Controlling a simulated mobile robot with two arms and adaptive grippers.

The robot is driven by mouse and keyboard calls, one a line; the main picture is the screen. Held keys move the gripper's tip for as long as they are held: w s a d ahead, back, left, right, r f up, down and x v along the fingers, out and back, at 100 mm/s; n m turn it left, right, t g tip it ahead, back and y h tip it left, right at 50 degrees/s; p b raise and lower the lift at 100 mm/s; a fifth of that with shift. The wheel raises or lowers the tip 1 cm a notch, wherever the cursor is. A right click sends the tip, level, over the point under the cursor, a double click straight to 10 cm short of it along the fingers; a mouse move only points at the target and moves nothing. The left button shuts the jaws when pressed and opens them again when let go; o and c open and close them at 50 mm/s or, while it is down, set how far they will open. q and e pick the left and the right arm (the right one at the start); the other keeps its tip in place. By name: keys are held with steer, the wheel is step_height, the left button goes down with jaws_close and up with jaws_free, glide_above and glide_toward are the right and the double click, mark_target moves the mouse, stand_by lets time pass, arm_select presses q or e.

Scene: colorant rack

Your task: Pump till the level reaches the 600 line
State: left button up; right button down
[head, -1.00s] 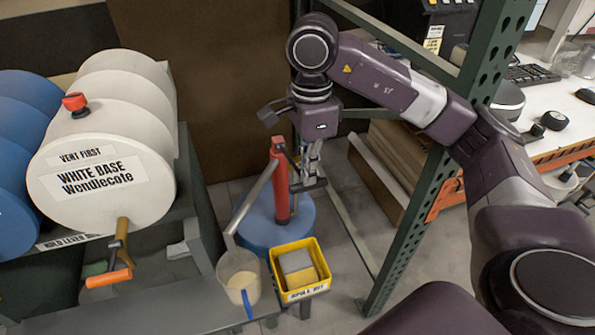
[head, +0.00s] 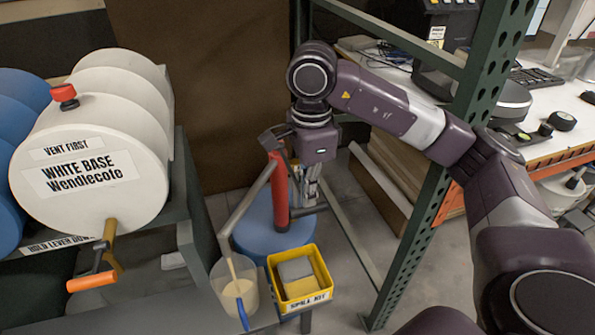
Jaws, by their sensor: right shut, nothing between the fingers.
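A red hand pump (head: 278,188) stands upright on a blue drum (head: 258,228). Its grey spout (head: 247,207) slopes down left to a clear jug (head: 218,281) with a blue handle (head: 240,303). A cream stream runs from the spout into the jug, and cream liquid (head: 240,288) lies inside it. No 600 line can be read at this size. My right gripper (head: 308,198) is shut, fingers down, at the dark pump lever (head: 311,209) just right of the red pump body. Whether it touches the lever I cannot tell. My left gripper is not in view.
A white barrel (head: 88,190) marked "WHITE BASE" lies on a rack at left, with an orange-handled tap (head: 92,282). A yellow spill kit bin (head: 303,303) sits right of the jug. A green post (head: 410,225) stands right of the drum.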

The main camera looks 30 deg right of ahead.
mark_target(308, 210)
steer(key=shift+f+b, duration=0.5)
steer(key=shift+f, duration=0.4)
steer(key=shift+f+b, duration=0.95)
steer(key=shift+f, duration=0.3)
steer(key=shift+f+b, duration=0.3)
step_height(308, 210, up, 14)
steer(key=p, duration=1)
steer(key=shift+f+p, duration=0.2)
steer(key=shift+p, duration=0.15)
